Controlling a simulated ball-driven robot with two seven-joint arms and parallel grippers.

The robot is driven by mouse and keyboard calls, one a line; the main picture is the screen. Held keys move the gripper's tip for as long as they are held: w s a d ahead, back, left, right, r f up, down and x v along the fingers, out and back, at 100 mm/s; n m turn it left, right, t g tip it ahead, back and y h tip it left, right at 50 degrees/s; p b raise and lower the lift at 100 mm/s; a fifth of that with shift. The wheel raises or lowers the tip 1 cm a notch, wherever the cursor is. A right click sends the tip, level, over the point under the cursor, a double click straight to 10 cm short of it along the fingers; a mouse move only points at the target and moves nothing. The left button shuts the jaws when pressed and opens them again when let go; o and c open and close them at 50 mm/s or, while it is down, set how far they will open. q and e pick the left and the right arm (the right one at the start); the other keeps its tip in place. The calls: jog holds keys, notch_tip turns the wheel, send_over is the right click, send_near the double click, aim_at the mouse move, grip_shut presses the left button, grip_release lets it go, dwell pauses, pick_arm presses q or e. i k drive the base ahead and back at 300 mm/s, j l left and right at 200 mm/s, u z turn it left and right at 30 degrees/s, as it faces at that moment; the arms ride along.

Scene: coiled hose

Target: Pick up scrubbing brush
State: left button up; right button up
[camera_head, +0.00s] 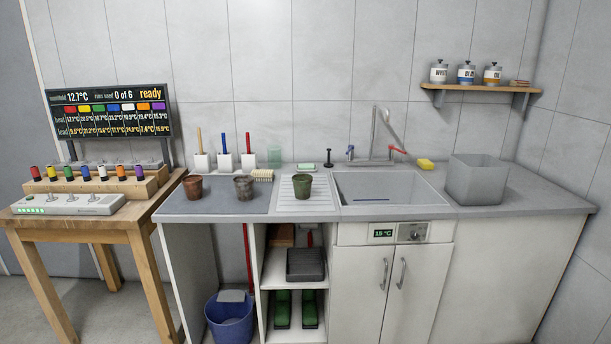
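A small tan block with bristle-like edges, which looks like the scrubbing brush (262,175), lies on the counter behind and right of the grey pot. It is small in the picture, so its details are hard to tell. Three long handles, wooden, blue and red, stand in white holders (224,161) along the wall. Neither of my grippers is in view.
A brown pot (193,188), a grey pot (244,188) and a green pot (303,187) stand on the counter (330,210). A sink (390,188), yellow sponge (425,164) and grey bin (477,180) are to the right. A wooden table (75,225) stands left.

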aim_at(260, 174)
jog(key=i+l, duration=0.1)
jog(key=i, duration=0.35)
jog(key=i+l, duration=0.1)
jog(key=i, duration=0.4)
